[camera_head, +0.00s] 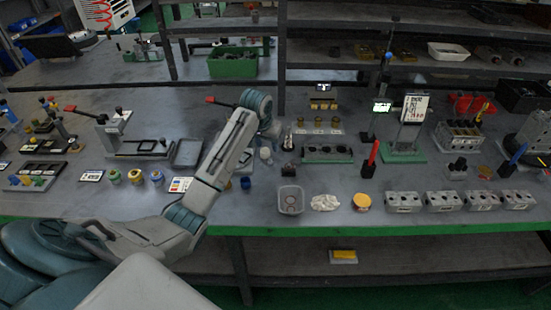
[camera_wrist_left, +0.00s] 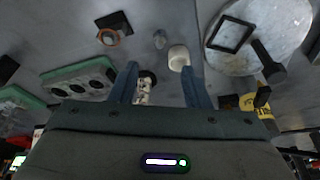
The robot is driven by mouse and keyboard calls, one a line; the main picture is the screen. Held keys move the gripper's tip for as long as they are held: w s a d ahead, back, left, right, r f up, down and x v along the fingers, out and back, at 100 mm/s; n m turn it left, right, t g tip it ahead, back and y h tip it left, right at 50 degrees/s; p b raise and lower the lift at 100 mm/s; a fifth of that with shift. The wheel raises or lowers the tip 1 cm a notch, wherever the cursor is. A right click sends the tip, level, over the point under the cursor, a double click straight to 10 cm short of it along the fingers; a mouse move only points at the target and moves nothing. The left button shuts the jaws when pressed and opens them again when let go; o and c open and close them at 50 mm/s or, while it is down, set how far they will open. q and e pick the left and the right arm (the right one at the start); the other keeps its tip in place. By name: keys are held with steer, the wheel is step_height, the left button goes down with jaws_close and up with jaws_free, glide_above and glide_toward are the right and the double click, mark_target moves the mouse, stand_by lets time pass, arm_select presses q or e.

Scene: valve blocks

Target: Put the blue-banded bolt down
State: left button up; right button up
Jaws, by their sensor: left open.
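My left gripper (camera_wrist_left: 160,88) is open in the left wrist view, its two blue-grey fingers apart. A silvery, ridged bolt-like piece (camera_wrist_left: 145,90) with a dark end shows between the fingers, nearer the left one. A gap shows beside it, and I cannot make out a blue band on it. In the head view my left arm reaches over the bench, with the wrist above its middle. A similar silvery upright piece (camera_head: 288,138) stands just right of it. I cannot tell for sure which piece is the blue-banded bolt. My right gripper is not in view.
A white cup-like piece (camera_wrist_left: 178,58) stands close to the right finger. A green-based block with dark holes (camera_head: 327,152) lies to the right. Several grey valve blocks (camera_head: 443,201) stand at front right.

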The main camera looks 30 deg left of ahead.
mark_target(270, 159)
arm_select(q)
step_height(270, 159, down, 3)
steer(key=shift+r, duration=0.1)
steer(key=shift+w+f+p, duration=0.1)
steer(key=shift+f+p, duration=0.2)
steer(key=p+x, duration=0.1)
steer(key=x, duration=0.3)
steer(key=shift+w+f, duration=0.1)
steer(key=shift+w+f+p, duration=0.15)
steer(key=shift+f+p, duration=0.15)
steer(key=shift+f, duration=0.2)
jaws_close()
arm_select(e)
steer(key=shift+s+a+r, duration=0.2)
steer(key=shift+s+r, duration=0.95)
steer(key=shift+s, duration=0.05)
